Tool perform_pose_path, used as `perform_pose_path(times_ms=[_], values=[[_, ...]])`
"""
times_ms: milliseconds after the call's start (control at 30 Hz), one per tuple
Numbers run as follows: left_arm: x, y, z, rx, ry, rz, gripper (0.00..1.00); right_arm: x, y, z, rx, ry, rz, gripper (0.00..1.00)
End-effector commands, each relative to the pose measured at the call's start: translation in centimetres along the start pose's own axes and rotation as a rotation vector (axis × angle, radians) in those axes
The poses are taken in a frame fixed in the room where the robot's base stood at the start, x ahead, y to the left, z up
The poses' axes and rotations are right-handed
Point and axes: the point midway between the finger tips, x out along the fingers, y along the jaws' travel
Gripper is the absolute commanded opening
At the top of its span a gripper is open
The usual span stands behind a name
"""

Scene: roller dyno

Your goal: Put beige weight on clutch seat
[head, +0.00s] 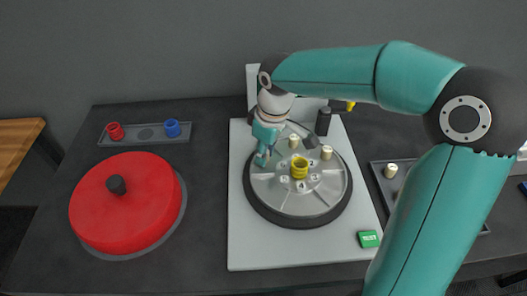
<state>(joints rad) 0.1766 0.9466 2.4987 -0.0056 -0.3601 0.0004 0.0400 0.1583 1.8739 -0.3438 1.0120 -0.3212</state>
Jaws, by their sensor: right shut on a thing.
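The clutch (300,208) is a round grey metal disc with a dark rim, lying on a pale base plate (250,245). Numbered seats ring a yellow hub (299,170) at its middle. One beige weight (294,141) stands at the disc's back and another beige weight (327,152) at its right back. My right gripper (262,158) points down over the disc's left back part, its fingers shut. What it holds, likely a beige weight, is hidden by the fingers, so I cannot tell whether it touches a seat. My left gripper is not in view.
A tray (377,178) at the right holds a beige weight (391,170), partly behind my right arm. A red disc (128,205) with a black knob lies at the left. A small tray (145,133) holds red and blue pieces. A green box (368,239) sits on the plate's corner.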

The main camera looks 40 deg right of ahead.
Motion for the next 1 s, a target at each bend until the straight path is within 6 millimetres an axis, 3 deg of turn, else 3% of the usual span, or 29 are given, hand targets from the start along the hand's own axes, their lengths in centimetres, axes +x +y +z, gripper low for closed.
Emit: perform_pose_path(times_ms=[33, 67, 200, 633, 767, 1000], values=[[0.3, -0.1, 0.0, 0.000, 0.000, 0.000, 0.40, 0.3, 0.0, 0.1, 0.000, 0.000, 0.000, 0.10], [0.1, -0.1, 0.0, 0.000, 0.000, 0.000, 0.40, 0.2, 0.0, 0.0, 0.001, 0.000, 0.000, 0.30], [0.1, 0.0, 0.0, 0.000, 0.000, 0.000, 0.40, 0.1, 0.0, 0.1, 0.001, 0.000, 0.000, 0.50], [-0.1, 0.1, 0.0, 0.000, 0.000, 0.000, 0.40, -0.8, 0.1, 0.0, 0.002, 0.003, 0.001, 0.50], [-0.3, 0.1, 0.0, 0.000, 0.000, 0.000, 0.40, -2.6, 0.1, -0.1, 0.002, 0.006, 0.002, 0.50], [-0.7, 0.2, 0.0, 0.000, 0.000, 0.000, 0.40, -7.6, 0.1, -0.1, 0.001, 0.006, 0.003, 0.50]])
